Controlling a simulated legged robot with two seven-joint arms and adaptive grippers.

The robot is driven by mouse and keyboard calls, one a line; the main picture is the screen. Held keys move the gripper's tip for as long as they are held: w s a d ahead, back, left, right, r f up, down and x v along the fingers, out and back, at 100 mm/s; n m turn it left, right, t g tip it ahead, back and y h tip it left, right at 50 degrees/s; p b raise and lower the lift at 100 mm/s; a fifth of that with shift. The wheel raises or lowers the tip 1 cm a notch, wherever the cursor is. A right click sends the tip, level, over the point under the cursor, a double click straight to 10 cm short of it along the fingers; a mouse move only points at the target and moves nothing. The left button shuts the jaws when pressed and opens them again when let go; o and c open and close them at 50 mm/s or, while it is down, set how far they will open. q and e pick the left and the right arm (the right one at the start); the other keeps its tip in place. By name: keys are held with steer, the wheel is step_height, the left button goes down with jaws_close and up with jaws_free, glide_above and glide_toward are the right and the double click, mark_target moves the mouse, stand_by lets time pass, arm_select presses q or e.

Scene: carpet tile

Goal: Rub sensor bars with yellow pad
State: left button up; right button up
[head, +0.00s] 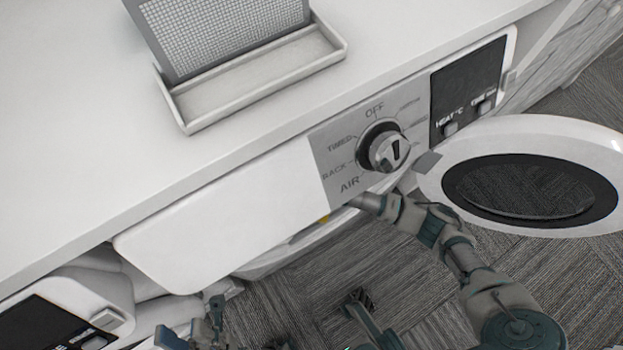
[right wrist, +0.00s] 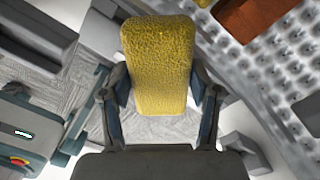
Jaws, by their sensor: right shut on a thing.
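The yellow pad (right wrist: 160,65) is a rounded, rough-textured block held upright between the fingers of my right gripper (right wrist: 160,98) in the right wrist view. In the head view only a small yellow bit of the pad (head: 324,218) shows below the dryer's front, and the right gripper is mostly hidden there. My right arm reaches under the control panel. My left gripper (head: 203,325) is at the bottom edge of the head view, low before the dryer, partly cut off; its opening is unclear. I cannot clearly identify the sensor bars.
The dryer has a control panel with a dial (head: 389,150). Its round door (head: 587,160) stands open at the right. A lint screen tray (head: 335,49) lies on top. The right wrist view shows a dimpled metal surface (right wrist: 268,75) and a brown patch (right wrist: 252,16) close to the pad.

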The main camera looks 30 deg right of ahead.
steer(key=shift+f, duration=0.1)
steer(key=shift+f+b, duration=0.4)
steer(key=shift+f, duration=0.45)
